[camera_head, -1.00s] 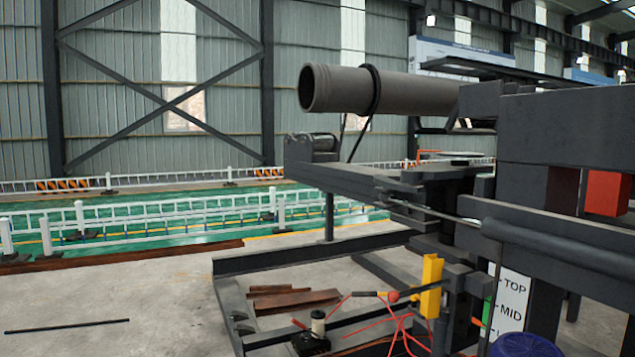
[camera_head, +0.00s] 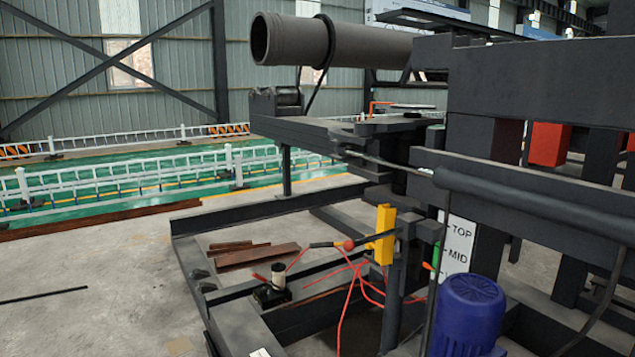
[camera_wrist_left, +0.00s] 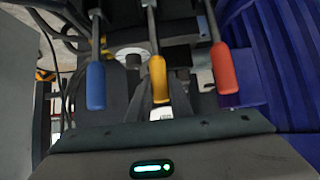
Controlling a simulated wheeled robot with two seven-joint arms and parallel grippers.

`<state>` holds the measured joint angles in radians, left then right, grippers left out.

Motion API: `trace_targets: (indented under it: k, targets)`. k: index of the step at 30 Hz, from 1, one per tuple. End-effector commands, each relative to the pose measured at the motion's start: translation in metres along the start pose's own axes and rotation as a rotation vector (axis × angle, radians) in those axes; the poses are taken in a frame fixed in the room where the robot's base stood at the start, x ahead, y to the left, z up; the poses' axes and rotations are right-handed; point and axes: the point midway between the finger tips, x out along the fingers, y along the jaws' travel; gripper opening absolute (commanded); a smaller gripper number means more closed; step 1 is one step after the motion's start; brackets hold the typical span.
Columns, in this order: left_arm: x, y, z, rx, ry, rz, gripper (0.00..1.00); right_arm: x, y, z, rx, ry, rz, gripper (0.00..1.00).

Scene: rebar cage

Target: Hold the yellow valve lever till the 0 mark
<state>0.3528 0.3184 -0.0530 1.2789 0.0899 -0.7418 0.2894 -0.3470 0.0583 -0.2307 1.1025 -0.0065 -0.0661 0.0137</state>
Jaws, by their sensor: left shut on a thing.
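In the left wrist view the yellow valve lever (camera_wrist_left: 158,80) is in the middle, between a blue lever (camera_wrist_left: 96,86) and a red lever (camera_wrist_left: 223,68). The three handle ends lie roughly in a row. My left gripper (camera_wrist_left: 160,98) is shut on the yellow lever, with dark finger parts close on both sides of its handle; the exact contact is hard to see. The grey gripper body with a green light fills the bottom. No 0 mark can be read. The levers and both grippers do not show in the head view.
A blue ribbed motor (camera_wrist_left: 278,60) is close on the right in the wrist view; a blue motor (camera_head: 468,315) stands at the lower right in the head view. A dark frame holds a large pipe (camera_head: 340,42). A yellow bracket (camera_head: 384,235) and red cables hang nearby.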

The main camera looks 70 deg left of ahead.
Motion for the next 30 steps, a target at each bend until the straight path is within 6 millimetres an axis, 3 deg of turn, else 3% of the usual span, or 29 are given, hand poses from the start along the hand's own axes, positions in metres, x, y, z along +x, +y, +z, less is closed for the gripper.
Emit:
trace_targets:
  k: [4,5,6,17,30]
  targets:
    - [-0.012,0.000,0.003,0.000,0.111,0.001,0.00,0.004,0.000,0.003,0.000,0.000,0.000,0.31]
    - [-0.013,0.000,-0.003,0.000,0.109,0.001,0.26,0.002,0.000,0.002,0.000,0.000,0.000,0.31]
    - [-0.012,0.000,-0.004,0.000,0.107,0.000,0.34,0.002,0.000,0.001,0.000,0.000,0.000,0.31]
    - [-0.013,0.000,0.001,0.000,0.095,0.000,0.34,-0.001,0.000,-0.001,0.000,0.000,0.000,0.31]
    - [-0.056,0.000,0.003,0.000,0.092,0.000,0.34,-0.041,-0.002,-0.034,0.000,0.000,0.000,0.31]
